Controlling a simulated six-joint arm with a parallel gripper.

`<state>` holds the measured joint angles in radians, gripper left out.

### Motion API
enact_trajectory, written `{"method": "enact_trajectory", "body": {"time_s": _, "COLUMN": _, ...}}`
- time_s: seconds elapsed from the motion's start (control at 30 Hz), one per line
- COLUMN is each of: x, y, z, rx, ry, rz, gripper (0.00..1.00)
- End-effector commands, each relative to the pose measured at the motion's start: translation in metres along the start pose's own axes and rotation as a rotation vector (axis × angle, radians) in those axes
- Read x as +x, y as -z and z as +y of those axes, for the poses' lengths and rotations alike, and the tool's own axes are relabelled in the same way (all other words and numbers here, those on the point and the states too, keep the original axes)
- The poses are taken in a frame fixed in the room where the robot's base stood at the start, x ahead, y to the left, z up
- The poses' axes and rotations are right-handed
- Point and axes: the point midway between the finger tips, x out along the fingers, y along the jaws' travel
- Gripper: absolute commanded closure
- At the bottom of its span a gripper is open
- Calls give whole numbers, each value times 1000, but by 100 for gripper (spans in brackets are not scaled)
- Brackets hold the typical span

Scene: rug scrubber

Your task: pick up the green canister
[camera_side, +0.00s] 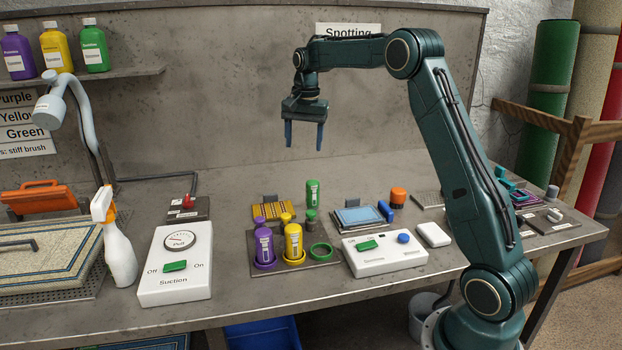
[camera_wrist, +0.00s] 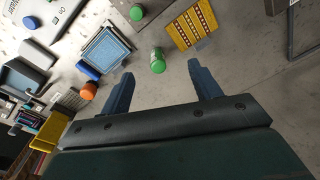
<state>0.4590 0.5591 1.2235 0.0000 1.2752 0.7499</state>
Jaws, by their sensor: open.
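The green canister (camera_side: 313,193) stands upright on the grey bench in the side view, behind the small tray that holds the purple canister (camera_side: 263,243) and the yellow canister (camera_side: 293,240). A green ring (camera_side: 320,251) on that tray is empty. My gripper (camera_side: 304,146) is open and empty, high above the bench and above the green canister in the picture. In the wrist view the green canister (camera_wrist: 158,61) lies beyond the fingertips, between the two jaws (camera_wrist: 160,70) and apart from them.
A yellow patterned swatch (camera_side: 273,212) and a blue swatch (camera_side: 358,217) flank the canister. An orange-capped item (camera_side: 398,197) stands to the right. A white control box (camera_side: 384,254), a suction box (camera_side: 176,262) and a spray bottle (camera_side: 118,245) stand nearer the front. The bench behind the canister is clear.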

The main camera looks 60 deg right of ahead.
Motion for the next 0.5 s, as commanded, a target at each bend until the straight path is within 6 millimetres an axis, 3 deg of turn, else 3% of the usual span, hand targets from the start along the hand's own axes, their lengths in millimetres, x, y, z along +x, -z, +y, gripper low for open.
{"method": "enact_trajectory", "body": {"time_s": 0.2, "x": 45, "y": 45, "z": 4, "rx": 147, "ry": -38, "rz": -33, "gripper": 37}}
{"method": "enact_trajectory", "body": {"time_s": 0.5, "x": 75, "y": 71, "z": 11, "rx": 246, "ry": -64, "rz": -53, "gripper": 37}}
